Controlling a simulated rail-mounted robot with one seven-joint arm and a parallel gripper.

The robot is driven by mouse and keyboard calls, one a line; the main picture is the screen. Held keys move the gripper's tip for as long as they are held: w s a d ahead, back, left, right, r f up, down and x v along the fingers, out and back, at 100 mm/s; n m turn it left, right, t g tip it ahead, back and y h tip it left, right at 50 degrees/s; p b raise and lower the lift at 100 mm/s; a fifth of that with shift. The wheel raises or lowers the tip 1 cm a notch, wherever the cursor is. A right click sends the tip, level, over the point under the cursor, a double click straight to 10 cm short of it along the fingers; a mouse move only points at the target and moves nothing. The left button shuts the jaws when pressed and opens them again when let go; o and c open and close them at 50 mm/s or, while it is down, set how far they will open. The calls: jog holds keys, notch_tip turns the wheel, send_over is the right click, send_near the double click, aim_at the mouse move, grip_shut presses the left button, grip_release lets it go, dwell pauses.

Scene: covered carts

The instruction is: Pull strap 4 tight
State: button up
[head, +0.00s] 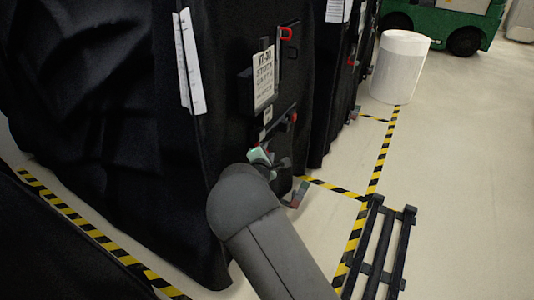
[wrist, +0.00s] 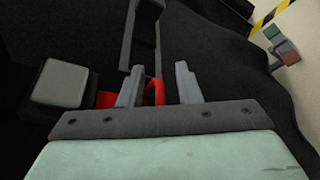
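A black strap (wrist: 142,45) with a red loop (wrist: 156,92) at its end lies against the black cart cover in the wrist view. No strap number can be read. My gripper (wrist: 158,84) is open, with its two grey fingers apart on either side of the loop's right part. The loop is close to the left finger, with a dark gap to the right finger. In the head view my gripper (head: 264,160) is low at the covered cart's (head: 190,165) edge, mostly hidden by my arm. A red-tipped strap (head: 293,117) shows just above it.
A label plate (head: 263,78) and another red buckle (head: 287,34) are higher on the cart. A grey block (wrist: 60,82) is left of my fingers. A dark rack (head: 378,250), striped floor tape (head: 382,150) and a white drum (head: 400,68) stand right; open floor lies beyond.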

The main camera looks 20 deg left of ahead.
grip_shut()
notch_tip(320, 180, down, 11)
jog(key=b, duration=0.3)
jog(key=shift+s, duration=0.1)
jog(key=shift+c, duration=0.3)
grip_release()
jog(key=shift+o, duration=0.3)
jog(key=shift+r, duration=0.1)
jog(key=shift+r, duration=0.1)
